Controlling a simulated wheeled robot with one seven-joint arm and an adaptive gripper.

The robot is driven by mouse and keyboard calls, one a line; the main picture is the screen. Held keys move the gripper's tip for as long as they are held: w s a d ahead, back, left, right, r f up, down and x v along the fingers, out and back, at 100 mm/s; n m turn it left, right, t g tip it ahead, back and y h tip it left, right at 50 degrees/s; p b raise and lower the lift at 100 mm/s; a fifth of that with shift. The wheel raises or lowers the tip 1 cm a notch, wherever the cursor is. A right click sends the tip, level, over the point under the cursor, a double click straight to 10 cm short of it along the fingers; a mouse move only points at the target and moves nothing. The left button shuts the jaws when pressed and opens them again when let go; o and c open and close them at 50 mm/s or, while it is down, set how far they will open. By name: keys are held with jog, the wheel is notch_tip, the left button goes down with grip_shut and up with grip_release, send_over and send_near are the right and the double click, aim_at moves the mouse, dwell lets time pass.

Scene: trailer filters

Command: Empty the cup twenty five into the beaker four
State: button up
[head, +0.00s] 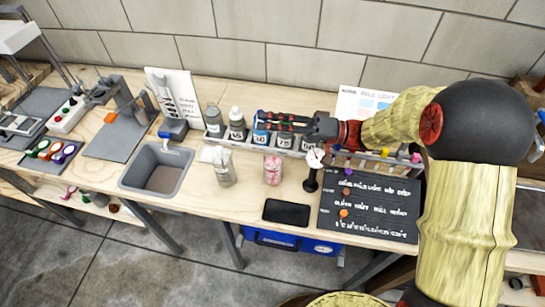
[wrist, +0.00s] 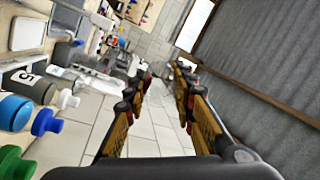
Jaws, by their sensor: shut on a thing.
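My gripper (head: 278,122) reaches leftward over the rack on the bench, its red and black fingers level. Its fingertips are at a small blue and white cup (head: 261,131), and it is shut on it as far as I can tell. The number on this cup is too small to read surely. In the wrist view my gripper (wrist: 160,100) shows two yellow and black fingers with a gap between them, and the held thing is not clear there. A clear, beaker-like container (head: 222,168) stands left of a pink jar (head: 273,171). I cannot read which container is number four.
The long grey rack (head: 208,140) holds several labelled containers. A sink (head: 157,168) is to the left. A black slab (head: 286,212) and a dark lettered board (head: 372,205) lie at the front. A black stand (head: 311,180) rises between the pink jar and the board.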

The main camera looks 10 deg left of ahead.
jog(key=shift+d+r+y+b, duration=0.1)
jog(key=shift+r+y+b, duration=0.1)
jog(key=shift+r+y, duration=0.4)
jog(key=shift+d+r+y+b, duration=0.1)
jog(key=shift+r+y+b, duration=0.1)
jog(key=shift+r, duration=0.65)
